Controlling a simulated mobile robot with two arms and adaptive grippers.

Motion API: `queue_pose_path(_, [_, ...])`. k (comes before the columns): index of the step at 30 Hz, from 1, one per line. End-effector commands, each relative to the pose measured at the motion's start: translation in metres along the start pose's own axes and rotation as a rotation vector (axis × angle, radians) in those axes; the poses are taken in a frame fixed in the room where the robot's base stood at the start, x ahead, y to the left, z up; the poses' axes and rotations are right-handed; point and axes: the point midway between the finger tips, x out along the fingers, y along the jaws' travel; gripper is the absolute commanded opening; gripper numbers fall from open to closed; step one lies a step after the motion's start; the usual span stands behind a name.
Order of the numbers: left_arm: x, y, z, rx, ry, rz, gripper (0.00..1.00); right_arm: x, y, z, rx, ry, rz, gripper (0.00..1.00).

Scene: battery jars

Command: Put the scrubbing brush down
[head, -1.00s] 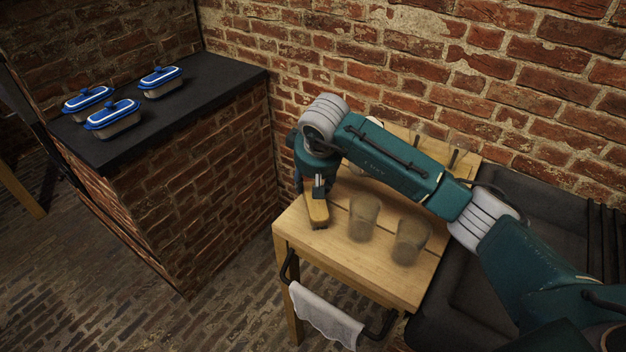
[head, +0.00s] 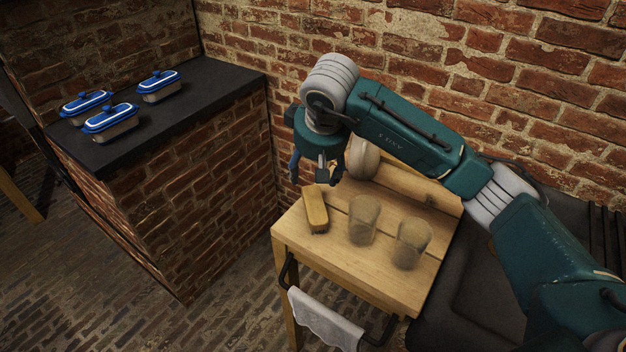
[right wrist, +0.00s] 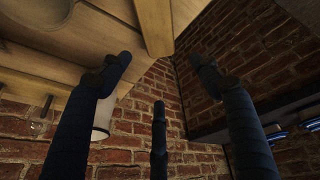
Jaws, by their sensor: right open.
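The scrubbing brush (head: 316,209) has a yellowish wooden back and lies on the left part of the small wooden table (head: 390,290). My right gripper (head: 316,178) is open and empty above the brush, apart from it. In the right wrist view the open fingers (right wrist: 160,80) are spread, and the brush (right wrist: 153,25) shows at the top between them, on the table. My left gripper is not in view.
Two glass jars (head: 363,220) (head: 411,243) stand on the table to the right of the brush. A pale rounded object (head: 362,158) is at the back, partly behind my arm. A white towel (head: 325,320) hangs on the front rail. Blue-lidded containers (head: 110,119) stand on the dark counter (head: 215,85).

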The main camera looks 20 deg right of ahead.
Motion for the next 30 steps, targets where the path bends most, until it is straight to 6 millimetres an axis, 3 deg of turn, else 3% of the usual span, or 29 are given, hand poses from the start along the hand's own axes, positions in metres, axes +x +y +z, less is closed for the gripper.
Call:
queue_pose_path(7, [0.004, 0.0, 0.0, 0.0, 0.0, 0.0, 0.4, -0.029, 0.001, 0.0, 0.001, 0.001, 0.001, 0.63])
queue_pose_path(22, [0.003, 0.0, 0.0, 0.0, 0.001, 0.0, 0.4, -0.034, 0.0, 0.0, 0.001, -0.001, 0.0, 0.63])
queue_pose_path(25, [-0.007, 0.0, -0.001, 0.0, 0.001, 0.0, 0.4, -0.043, 0.002, -0.004, 0.001, -0.001, 0.0, 0.63])
queue_pose_path(30, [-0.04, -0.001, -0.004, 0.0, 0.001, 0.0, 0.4, -0.073, 0.006, -0.016, 0.001, -0.001, 0.0, 0.63])
